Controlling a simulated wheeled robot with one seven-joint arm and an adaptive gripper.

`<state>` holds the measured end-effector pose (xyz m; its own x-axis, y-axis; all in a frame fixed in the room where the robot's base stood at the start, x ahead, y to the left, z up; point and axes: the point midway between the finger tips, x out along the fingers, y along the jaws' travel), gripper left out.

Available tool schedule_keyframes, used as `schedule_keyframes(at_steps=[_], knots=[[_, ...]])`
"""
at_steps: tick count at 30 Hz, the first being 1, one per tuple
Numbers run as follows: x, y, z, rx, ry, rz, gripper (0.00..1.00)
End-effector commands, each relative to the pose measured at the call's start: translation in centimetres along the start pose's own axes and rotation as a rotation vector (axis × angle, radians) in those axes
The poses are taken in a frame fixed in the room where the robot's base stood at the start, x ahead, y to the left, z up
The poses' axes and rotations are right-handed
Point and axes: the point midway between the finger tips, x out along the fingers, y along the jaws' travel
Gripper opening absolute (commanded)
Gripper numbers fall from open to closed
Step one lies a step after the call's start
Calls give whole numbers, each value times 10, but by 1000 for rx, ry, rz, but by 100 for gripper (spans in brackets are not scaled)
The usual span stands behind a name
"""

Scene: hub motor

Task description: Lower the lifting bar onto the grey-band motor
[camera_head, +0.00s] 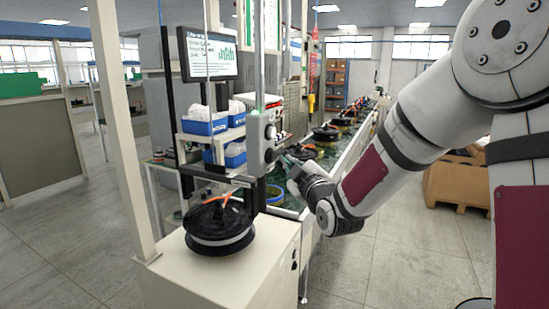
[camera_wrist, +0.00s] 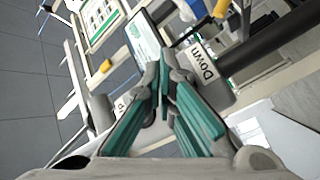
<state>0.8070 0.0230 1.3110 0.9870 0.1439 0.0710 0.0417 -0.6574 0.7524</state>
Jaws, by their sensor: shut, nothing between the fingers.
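The grey-band motor (camera_head: 219,226), a black disc with a light grey band and orange wires on top, sits on a white cabinet. The black lifting bar (camera_head: 217,176) is just above it. I cannot tell whether they touch. A grey control box (camera_head: 261,140) is on the post beside the bar. My gripper (camera_head: 285,160) is at the right side of this box, partly hidden by my wrist. In the wrist view its teal fingers (camera_wrist: 164,66) are shut and empty, close to a "Down" label (camera_wrist: 204,66). Contact with a button cannot be seen.
A conveyor (camera_head: 345,150) with several motors runs back behind my gripper. A monitor (camera_head: 208,54) and a shelf with blue bins (camera_head: 205,127) stand behind the post. A cream upright (camera_head: 122,130) is at the left. A cardboard box (camera_head: 455,185) is at the right.

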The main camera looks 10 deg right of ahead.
Motion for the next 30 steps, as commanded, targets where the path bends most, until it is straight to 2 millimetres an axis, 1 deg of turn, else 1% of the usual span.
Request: schedule_keyframes(at_steps=[8, 30], knots=[[6, -4, -4, -1, 1, 0, 0], [9, -6, -6, 0, 0, 0, 0]])
